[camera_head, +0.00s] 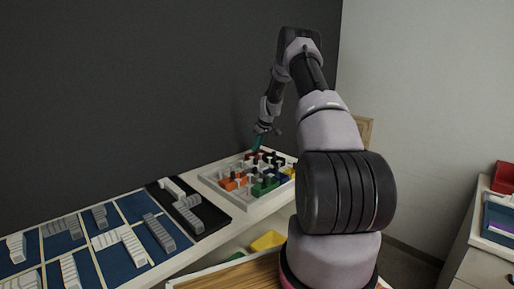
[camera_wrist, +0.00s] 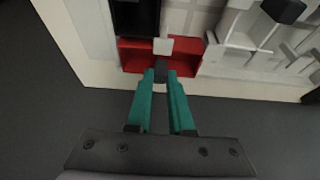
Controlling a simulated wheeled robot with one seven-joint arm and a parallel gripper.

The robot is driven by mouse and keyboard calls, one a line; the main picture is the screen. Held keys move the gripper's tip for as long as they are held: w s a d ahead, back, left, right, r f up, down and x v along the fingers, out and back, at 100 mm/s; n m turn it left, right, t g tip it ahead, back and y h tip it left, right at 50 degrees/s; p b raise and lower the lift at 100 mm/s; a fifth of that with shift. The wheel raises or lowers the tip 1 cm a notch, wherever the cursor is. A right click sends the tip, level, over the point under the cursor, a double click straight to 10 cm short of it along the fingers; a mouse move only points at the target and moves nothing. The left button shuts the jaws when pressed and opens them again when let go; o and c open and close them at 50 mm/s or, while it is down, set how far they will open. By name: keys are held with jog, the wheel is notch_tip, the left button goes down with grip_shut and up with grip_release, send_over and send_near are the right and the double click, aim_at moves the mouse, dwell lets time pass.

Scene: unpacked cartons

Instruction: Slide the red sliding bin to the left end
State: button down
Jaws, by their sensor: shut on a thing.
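The red sliding bin (camera_wrist: 186,64) lies in the white tray in the wrist view, near the tray's edge. A black knob and a pale square block stand at its middle. My gripper (camera_wrist: 161,76) has teal fingers, closed on the black knob of the red bin. The fingertips hide part of the bin. In the head view my gripper (camera_head: 257,147) reaches down to the far side of the white tray (camera_head: 213,183). The red bin (camera_head: 265,154) shows there only as a small red patch, partly hidden.
Orange (camera_head: 233,182), green (camera_head: 265,187) and blue bins with black knobs share the tray. A black space (camera_wrist: 136,18) borders the red bin in the wrist view. Blue panels with grey blocks (camera_head: 158,232) lie left on the shelf. A dark wall rises behind.

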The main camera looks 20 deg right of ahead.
jog(key=s+a, duration=0.2)
jog(key=a, duration=0.5)
jog(key=s+a, duration=0.3)
jog(key=a, duration=0.5)
jog(key=s+a, duration=0.3)
jog(key=a, duration=0.5)
jog(key=shift+s, duration=0.25)
jog(key=shift+f, duration=0.1)
jog(key=c, duration=0.8)
grip_release()
jog(key=shift+a, duration=0.15)
jog(key=shift+r, duration=0.2)
jog(key=shift+s+d+r, duration=0.1)
jog(key=shift+d+r, duration=0.1)
jog(key=shift+r, duration=0.1)
jog(key=v, duration=1)
jog(key=shift+a, duration=0.1)
